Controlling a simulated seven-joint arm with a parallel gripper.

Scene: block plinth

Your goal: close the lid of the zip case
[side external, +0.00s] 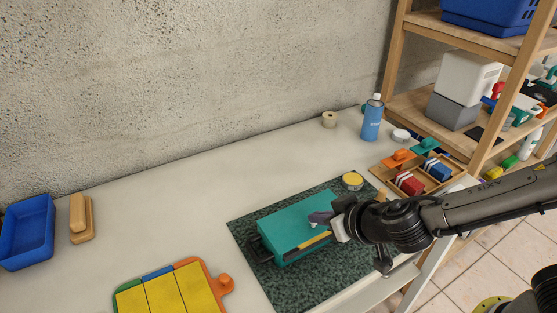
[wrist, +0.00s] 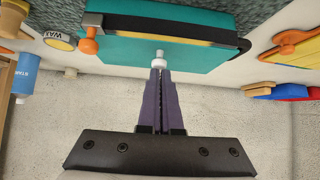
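The teal zip case (side external: 292,218) lies on a dark speckled mat (side external: 325,290). A broad teal panel faces up, and a yellow strip (side external: 316,243) shows between it and the teal lower front, so the lid looks partly raised. In the wrist view the teal panel (wrist: 195,55) lies beyond my fingertips, with the yellow strip and a black edge behind it. My gripper (wrist: 160,72) has its purple fingers close together. A small white piece (wrist: 158,60) is at the fingertips, against the panel; whether it is held is unclear. The arm hides the case's right end.
A yellow-topped tin (side external: 352,180) stands by the mat's back edge. A wooden tray with blocks (side external: 408,187) and a blue spray can (side external: 372,118) are behind to the right. A yellow-paneled board (side external: 175,292) lies at front left. The table's left middle is clear.

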